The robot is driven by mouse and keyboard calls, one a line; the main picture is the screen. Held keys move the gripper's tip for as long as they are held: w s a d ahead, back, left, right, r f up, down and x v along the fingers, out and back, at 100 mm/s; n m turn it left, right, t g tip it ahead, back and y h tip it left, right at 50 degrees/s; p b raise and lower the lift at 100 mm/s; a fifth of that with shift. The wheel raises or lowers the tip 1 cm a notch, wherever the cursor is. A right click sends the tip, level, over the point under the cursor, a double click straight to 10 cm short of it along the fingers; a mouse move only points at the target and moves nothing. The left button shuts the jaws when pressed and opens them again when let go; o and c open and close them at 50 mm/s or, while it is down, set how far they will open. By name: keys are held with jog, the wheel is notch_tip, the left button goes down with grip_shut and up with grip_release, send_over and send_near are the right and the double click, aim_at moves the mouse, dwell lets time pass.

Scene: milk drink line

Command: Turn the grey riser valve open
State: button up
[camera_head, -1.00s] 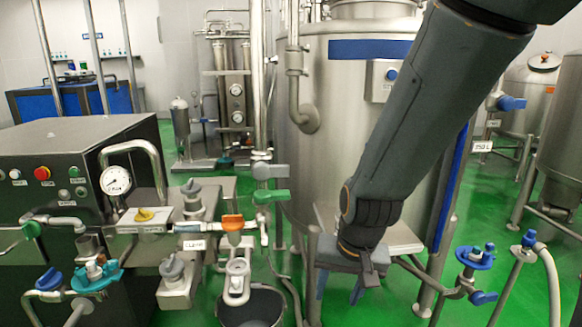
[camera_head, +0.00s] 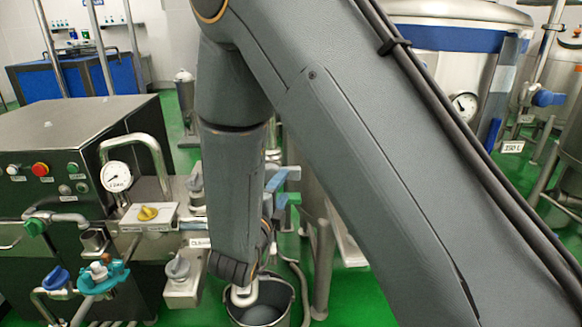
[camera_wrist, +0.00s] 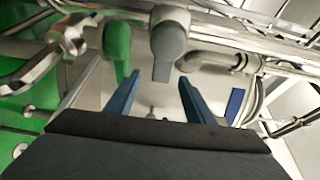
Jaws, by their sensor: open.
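The grey riser valve's handle (camera_wrist: 168,45) shows at the top middle of the wrist view, its flat lever pointing down the picture. A green valve handle (camera_wrist: 117,45) hangs just left of it. My gripper (camera_wrist: 158,80) is open, with its two blue fingers apart and nothing between them. The grey handle lies beyond the fingertips, roughly in line with the gap, and appears apart from them. In the head view my arm covers most of the riser and my gripper.
A dark machine box with a round gauge (camera_head: 116,177) and a yellow-knobbed valve (camera_head: 148,213) stands at left. A bucket (camera_head: 262,312) sits on the green floor below my forearm. Pipes (camera_wrist: 225,62) cross close to the right of the grey handle.

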aim_at(290, 176)
jog(key=shift+w+d+r, duration=0.25)
jog(key=shift+w, duration=0.25)
jog(key=p+x, duration=0.2)
jog(key=x, duration=0.4)
jog(key=shift+w+d, duration=0.25)
jog(key=shift+w, duration=0.05)
grip_shut()
